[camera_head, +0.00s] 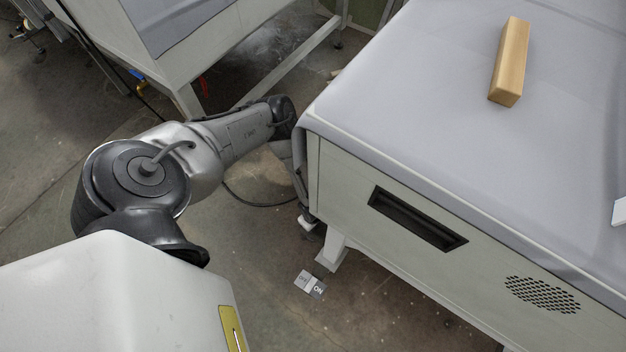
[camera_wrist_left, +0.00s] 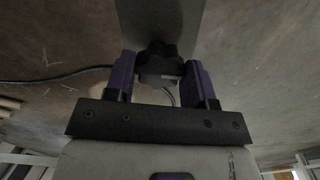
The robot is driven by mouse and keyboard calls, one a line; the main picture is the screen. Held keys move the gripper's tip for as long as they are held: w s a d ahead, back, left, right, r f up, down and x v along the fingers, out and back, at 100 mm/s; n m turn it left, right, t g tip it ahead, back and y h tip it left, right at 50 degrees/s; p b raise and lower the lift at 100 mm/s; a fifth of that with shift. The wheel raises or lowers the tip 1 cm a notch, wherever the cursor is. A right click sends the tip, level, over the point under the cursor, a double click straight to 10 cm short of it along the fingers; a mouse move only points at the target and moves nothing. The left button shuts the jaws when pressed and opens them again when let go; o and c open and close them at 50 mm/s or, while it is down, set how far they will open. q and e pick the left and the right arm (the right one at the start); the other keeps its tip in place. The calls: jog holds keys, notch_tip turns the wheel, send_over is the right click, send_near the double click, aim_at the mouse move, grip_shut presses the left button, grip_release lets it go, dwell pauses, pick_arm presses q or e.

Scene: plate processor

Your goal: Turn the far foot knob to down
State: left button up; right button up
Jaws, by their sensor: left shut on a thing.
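In the left wrist view, a dark lobed foot knob (camera_wrist_left: 158,60) sits at the end of a grey leg (camera_wrist_left: 172,18). My left gripper (camera_wrist_left: 160,78) has its two purple-faced fingers on either side of this knob and is shut on it. In the head view, my left arm reaches down past the near left corner of the plate processor (camera_head: 350,185). The gripper and the knob are mostly hidden there beside the machine's corner. I cannot read the knob's turn setting. My right gripper is in neither view.
A wooden block (camera_head: 510,62) lies on the grey-covered top. The machine's front has a dark recessed handle (camera_head: 415,218) and a vent (camera_head: 542,294). A small OFF/ON card (camera_head: 310,284) shows over the floor near a leg (camera_head: 331,252). Another bench (camera_head: 160,60) stands behind my arm.

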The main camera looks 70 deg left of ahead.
pick_arm(q)
jog(key=o, duration=0.9)
notch_tip(320, 180, up, 14)
jog(key=p, duration=0.9)
